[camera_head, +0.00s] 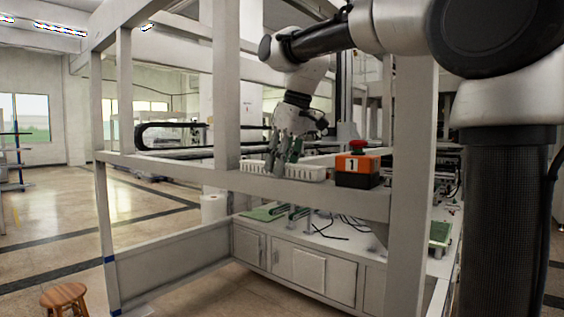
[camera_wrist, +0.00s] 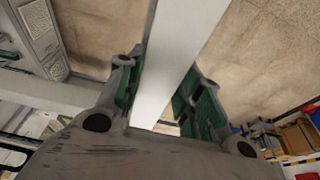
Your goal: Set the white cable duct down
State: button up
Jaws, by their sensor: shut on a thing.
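The white cable duct (camera_head: 305,172) is a long, slotted white strip. In the head view it lies level along the top of the gantry's front beam (camera_head: 225,181); I cannot tell whether it rests on the beam or hangs just above it. My gripper (camera_head: 284,152) points down over the duct and is shut on it near its middle. In the wrist view the green-padded fingers of my gripper (camera_wrist: 160,98) stand on both sides of a smooth white strip, which I take to be the duct (camera_wrist: 178,45). The fingers hide part of the duct.
An orange and black box marked 1 (camera_head: 357,170) with a red button stands on the beam just right of the duct. Gantry posts (camera_head: 226,80) rise nearby. A white bench with cabinets (camera_head: 295,265) stands below. A wooden stool (camera_head: 64,297) is at lower left.

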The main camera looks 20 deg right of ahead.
jog(key=o, duration=1.1)
jog(key=shift+c, duration=0.2)
jog(key=v, duration=1.2)
jog(key=shift+r, duration=0.1)
